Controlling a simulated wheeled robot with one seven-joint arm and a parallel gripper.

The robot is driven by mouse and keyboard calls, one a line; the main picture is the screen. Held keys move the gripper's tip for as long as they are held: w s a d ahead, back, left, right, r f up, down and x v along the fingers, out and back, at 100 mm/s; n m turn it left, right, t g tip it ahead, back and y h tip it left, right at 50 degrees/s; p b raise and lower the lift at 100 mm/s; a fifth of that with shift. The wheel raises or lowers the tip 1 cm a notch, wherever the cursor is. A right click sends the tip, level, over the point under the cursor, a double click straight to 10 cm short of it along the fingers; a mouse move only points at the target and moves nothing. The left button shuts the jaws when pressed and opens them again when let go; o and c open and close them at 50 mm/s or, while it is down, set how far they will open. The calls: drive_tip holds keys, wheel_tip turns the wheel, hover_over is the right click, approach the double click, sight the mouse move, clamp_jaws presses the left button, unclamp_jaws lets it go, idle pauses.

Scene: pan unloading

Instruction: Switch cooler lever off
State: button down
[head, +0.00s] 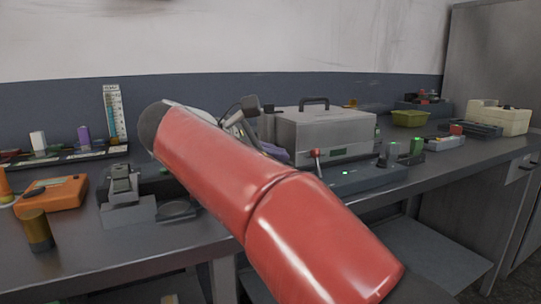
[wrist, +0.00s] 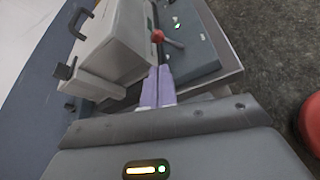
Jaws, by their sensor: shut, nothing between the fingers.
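The cooler (head: 335,133) is a grey box with a dark top handle, on the bench. A lever with a red knob (head: 316,153) stands at its front, on a low dark unit (head: 362,179) with small green lights. In the wrist view the lever's red knob (wrist: 158,36) is above my fingertips, with its stem pointing right. My gripper (wrist: 158,70) is shut and empty, its purple fingers together beside the cooler box (wrist: 118,45) and short of the lever. In the head view my gripper (head: 275,152) is mostly hidden behind my red arm.
An orange device (head: 52,193), a dark yellow cylinder (head: 38,230) and a grey clamp-like device (head: 124,190) stand at the left. A green bin (head: 409,118) and a cream box (head: 499,117) stand at the right. The wall is behind the bench.

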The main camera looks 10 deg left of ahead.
sight(298, 159)
drive_tip(key=x, duration=0.6)
drive_tip(key=shift+w+d+f+b, duration=0.1)
drive_tip(key=shift+w+d+b, duration=0.05)
drive_tip(key=shift+b, duration=0.15)
drive_tip(key=shift+s+d+m+t+b, duration=0.2)
drive_tip(key=shift+s+m+t+b, duration=0.15)
drive_tip(key=shift+m+t+b, duration=0.25)
idle(0.3)
drive_tip(key=m+b, duration=0.1)
drive_tip(key=b, duration=0.1)
drive_tip(key=s+d+m+t+b, duration=0.1)
drive_tip(key=m+b, duration=0.1)
drive_tip(key=shift+s+y, duration=0.15)
drive_tip(key=shift+y, duration=0.25)
drive_tip(key=m+t+b, duration=0.1)
drive_tip(key=s+m+b, duration=0.1)
drive_tip(key=b, duration=0.1)
drive_tip(key=shift+s+d+r+m+t, duration=0.1)
drive_tip(key=shift+d+r+m+t, duration=0.2)
drive_tip(key=shift+d+t, duration=0.1)
drive_tip(key=shift+r, duration=0.1)
drive_tip(key=shift+a, duration=0.1)
